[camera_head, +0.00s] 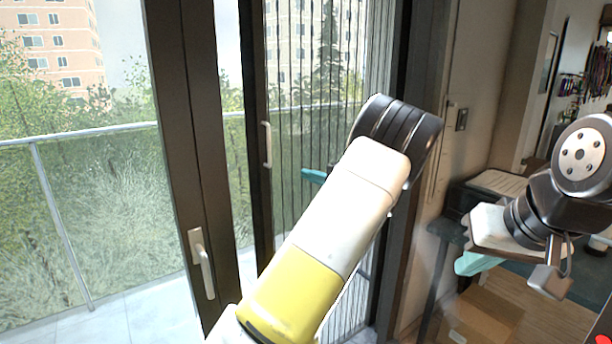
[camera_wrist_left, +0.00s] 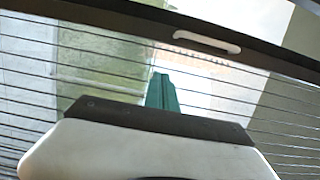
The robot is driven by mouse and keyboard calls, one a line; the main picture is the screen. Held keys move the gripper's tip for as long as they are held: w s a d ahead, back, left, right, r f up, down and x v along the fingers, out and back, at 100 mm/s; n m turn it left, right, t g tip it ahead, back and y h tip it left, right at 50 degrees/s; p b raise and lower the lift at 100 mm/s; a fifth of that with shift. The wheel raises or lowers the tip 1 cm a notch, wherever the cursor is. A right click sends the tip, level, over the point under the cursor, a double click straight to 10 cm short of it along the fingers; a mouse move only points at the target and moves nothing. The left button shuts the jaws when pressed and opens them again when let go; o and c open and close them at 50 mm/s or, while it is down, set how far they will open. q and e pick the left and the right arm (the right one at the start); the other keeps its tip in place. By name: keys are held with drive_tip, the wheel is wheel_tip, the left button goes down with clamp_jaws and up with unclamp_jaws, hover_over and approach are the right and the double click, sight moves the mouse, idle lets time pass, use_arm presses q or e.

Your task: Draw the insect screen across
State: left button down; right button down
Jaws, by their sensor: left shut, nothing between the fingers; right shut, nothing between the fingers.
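The insect screen (camera_head: 292,220) is a pleated mesh with thin dark lines, bunched at the right part of the door opening. Its dark upright edge bar (camera_head: 258,190) carries a white pull handle (camera_head: 266,145); the handle also shows in the left wrist view (camera_wrist_left: 207,41). My left gripper (camera_head: 312,175) is shut and empty, its teal fingertips in front of the mesh, right of the handle and apart from it. Its shut fingers show in the left wrist view (camera_wrist_left: 162,92). My left arm hides part of the screen. My right gripper (camera_head: 476,263) is shut and empty, away from the screen at the right.
A dark door frame with a silver handle (camera_head: 202,264) stands left of the screen bar. A glass balcony railing (camera_head: 70,134) lies outside. A dark table (camera_head: 447,232) and a cardboard box (camera_head: 482,318) are at the right, near my right arm.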

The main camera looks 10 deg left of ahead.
sight(270, 170)
use_arm(q)
drive_tip(key=x, duration=0.9)
drive_tip(key=shift+s+a, duration=1.1)
drive_tip(key=shift+s, duration=0.05)
drive_tip(key=shift+s+a, duration=0.3)
drive_tip(key=shift+s, duration=0.05)
drive_tip(key=shift+f, duration=0.1)
